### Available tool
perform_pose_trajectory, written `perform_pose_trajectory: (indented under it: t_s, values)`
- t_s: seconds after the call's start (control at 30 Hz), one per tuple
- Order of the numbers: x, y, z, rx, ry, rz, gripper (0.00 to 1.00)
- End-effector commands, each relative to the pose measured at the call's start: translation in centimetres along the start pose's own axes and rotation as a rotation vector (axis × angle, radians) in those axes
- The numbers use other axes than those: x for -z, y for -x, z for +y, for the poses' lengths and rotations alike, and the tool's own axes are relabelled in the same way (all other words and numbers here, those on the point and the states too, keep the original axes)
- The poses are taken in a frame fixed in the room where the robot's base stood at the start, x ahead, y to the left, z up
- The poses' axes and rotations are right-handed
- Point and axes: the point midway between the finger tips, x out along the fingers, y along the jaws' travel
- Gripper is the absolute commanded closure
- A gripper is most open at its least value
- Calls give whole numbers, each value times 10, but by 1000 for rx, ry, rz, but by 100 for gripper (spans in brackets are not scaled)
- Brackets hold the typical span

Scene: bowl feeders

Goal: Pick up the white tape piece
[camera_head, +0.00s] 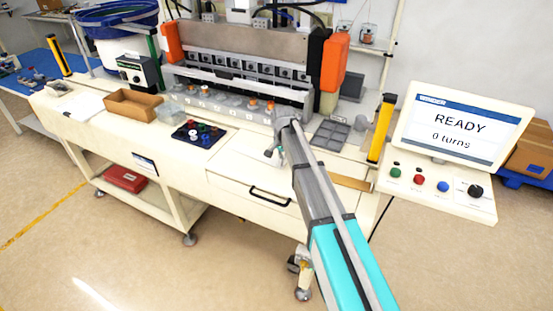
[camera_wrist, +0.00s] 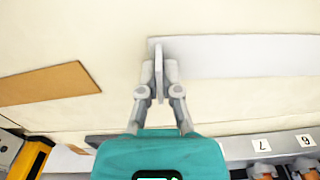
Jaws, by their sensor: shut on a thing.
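My gripper (camera_head: 271,154) is over the cream worktop, in front of the machine's row of stations. In the wrist view my gripper (camera_wrist: 160,72) has its two fingers closed in on a thin, pale upright piece (camera_wrist: 159,80), which I take to be the white tape piece. It stands edge-on between the fingertips, so its full shape is hidden. In the head view the piece is too small to make out at the fingertips.
A pale grey strip (camera_wrist: 245,55) and a brown flat piece (camera_wrist: 45,84) lie on either side. A dark tray of coloured rings (camera_head: 198,134), brown box (camera_head: 131,105) and grey compartment tray (camera_head: 331,134) are nearby. The screen (camera_head: 460,128) reads READY, 0 turns.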

Motion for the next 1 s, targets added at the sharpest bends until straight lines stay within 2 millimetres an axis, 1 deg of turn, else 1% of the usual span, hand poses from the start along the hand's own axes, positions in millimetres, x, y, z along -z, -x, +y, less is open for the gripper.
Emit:
perform_pose_trajectory:
  t_s: [0.27,0.5,1.0]
  values:
    - [0,14,0,0,0,0,100]
    - [0,36,0,0,0,0,100]
    - [-35,95,38,0,1,0,100]
